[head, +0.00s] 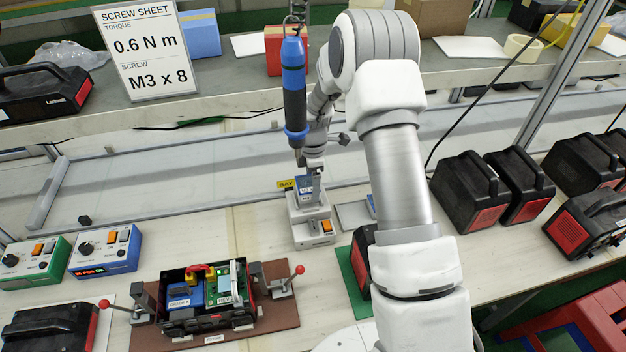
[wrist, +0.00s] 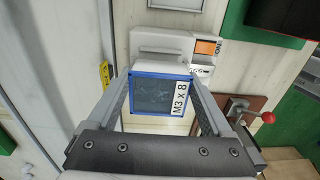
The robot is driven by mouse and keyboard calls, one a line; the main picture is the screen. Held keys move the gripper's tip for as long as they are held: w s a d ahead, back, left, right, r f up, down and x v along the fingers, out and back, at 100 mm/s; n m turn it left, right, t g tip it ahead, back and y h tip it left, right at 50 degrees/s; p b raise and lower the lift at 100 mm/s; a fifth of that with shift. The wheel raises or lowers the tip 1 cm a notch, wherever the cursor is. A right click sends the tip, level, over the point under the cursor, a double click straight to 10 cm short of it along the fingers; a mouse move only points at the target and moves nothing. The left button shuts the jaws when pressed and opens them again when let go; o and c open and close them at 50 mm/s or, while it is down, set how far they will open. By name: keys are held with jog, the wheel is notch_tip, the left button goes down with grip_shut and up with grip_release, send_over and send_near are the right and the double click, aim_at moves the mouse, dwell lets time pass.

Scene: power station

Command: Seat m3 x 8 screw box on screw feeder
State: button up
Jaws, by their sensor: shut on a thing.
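The M3 x 8 screw box (wrist: 158,95) is a small blue-rimmed box with a dark top and a white "M3 x 8" label, seen from above in the wrist view. My gripper (wrist: 160,98) is shut on it, one finger on each side. The screw feeder (wrist: 160,48) is a white unit with an orange switch, showing just beyond the box. In the head view the box (head: 305,186) is upright at the top of the feeder (head: 310,228), below my gripper (head: 310,178). I cannot tell whether the box touches the feeder.
A blue screwdriver (head: 294,90) hangs close to my wrist. A clamped fixture (head: 215,300) with an opened device stands at front left. Black and red power stations (head: 470,195) stand at right. A yellow label (head: 287,184) lies behind the feeder. A sign (head: 147,50) reads M3 x 8.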

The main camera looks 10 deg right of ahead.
jog(key=shift+f, duration=0.4)
jog(key=shift+f+b, duration=0.25)
jog(key=shift+b, duration=0.2)
jog(key=shift+f+b, duration=0.45)
jog(key=shift+f, duration=0.2)
dwell(0.9)
jog(key=o, duration=1.2)
jog(key=shift+r, duration=0.1)
jog(key=shift+r+p, duration=2.05)
jog(key=shift+r, duration=1.45)
jog(key=shift+s, duration=0.1)
